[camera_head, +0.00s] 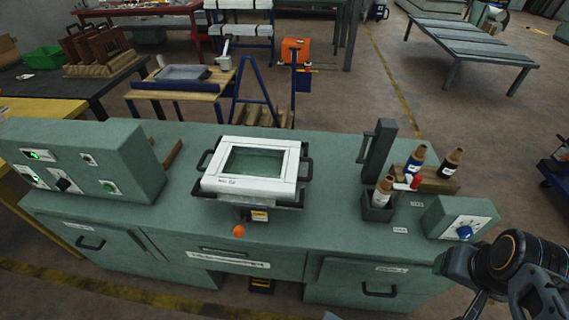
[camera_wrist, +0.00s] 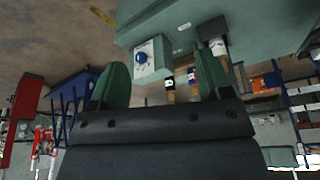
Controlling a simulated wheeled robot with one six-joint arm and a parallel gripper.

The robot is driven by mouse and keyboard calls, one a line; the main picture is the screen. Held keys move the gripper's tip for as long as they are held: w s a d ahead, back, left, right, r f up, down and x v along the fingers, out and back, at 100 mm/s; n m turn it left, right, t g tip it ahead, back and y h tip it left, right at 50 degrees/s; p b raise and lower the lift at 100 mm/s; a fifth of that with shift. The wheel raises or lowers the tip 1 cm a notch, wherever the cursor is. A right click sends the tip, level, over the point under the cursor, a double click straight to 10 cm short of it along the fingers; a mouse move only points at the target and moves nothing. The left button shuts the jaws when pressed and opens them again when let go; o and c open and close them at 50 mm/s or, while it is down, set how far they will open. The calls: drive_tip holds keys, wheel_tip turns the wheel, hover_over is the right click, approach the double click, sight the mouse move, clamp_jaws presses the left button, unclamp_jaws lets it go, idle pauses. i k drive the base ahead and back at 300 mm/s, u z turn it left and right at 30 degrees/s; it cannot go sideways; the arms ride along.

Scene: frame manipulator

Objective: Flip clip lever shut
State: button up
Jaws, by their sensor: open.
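A white frame (camera_head: 206,185) with a greenish window sits in a dark holder on the green workbench (camera_head: 330,225). Dark handle-like clips stand at its left (camera_head: 204,160) and right (camera_head: 306,168) sides. I cannot tell which part is the clip lever, or its exact position. An orange ball knob (camera_head: 238,231) is at the holder's front. My gripper (camera_wrist: 163,68) shows in the wrist view with two green fingers apart and nothing between them. In the head view my arm is at the lower right, well away from the frame; its fingertips are not clear there.
A control box with a blue knob (camera_head: 465,232) stands at the bench's right end, near my arm. Left of it are bottles (camera_head: 383,190) and a dark upright post (camera_head: 379,152). A larger control box (camera_head: 85,160) is at the left. Bench top between frame and post is clear.

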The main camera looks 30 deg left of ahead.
sight(239, 231)
drive_tip(key=u, duration=0.45)
drive_tip(key=k, duration=0.5)
drive_tip(key=u, duration=1.5)
drive_tip(key=i, duration=0.55)
drive_tip(key=z, duration=0.15)
drive_tip(key=k, duration=0.5)
drive_tip(key=z, duration=0.55)
drive_tip(key=i, duration=0.7)
drive_tip(key=u, duration=1.45)
